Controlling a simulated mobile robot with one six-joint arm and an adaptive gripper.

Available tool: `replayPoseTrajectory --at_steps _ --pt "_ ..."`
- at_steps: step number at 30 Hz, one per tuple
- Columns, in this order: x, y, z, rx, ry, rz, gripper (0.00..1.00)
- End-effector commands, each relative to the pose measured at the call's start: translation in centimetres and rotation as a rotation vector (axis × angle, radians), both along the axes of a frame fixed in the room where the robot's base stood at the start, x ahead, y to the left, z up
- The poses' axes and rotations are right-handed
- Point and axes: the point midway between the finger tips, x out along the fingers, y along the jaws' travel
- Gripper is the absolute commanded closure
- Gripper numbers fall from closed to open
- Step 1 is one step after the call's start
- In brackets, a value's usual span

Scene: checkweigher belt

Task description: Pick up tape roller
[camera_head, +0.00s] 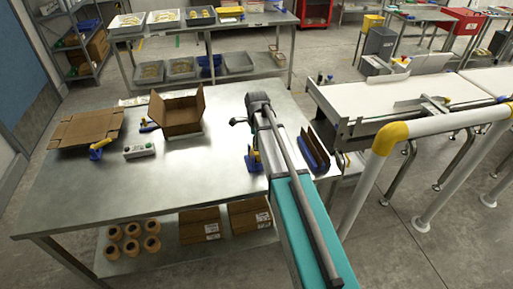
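Several small blue tools with orange or yellow parts look like tape rollers; I cannot tell which one is meant. One tape roller (98,150) stands at the front edge of the flat cardboard on the left. A second blue tool (148,125) lies beside the open carton. A third blue piece (253,161) shows at the left side of my arm, partly hidden by it. My arm reaches from the bottom right over the table's right part, and its dark end (256,104) is near the far right. My gripper's fingers cannot be made out, nor whether they hold anything.
The steel table (190,190) has clear room at its front. On it are flat cardboard (85,127), an open carton (178,110) and a grey button box (139,151). A dark brown and blue bin (314,149) is right of my arm. A white conveyor with a yellow-cornered rail (398,133) stands further right.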

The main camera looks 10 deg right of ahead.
Motion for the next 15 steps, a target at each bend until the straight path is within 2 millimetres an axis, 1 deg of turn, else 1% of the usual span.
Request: replayPoseTrajectory --at_steps 9,10,14,15 --pt "0.00 0.00 0.01 0.000 0.000 0.000 0.19" --pt "0.00 0.00 0.01 0.000 0.000 0.000 0.20" --pt "0.00 0.00 0.00 0.000 0.000 0.000 0.45" --pt "0.00 0.00 0.00 0.000 0.000 0.000 0.52"
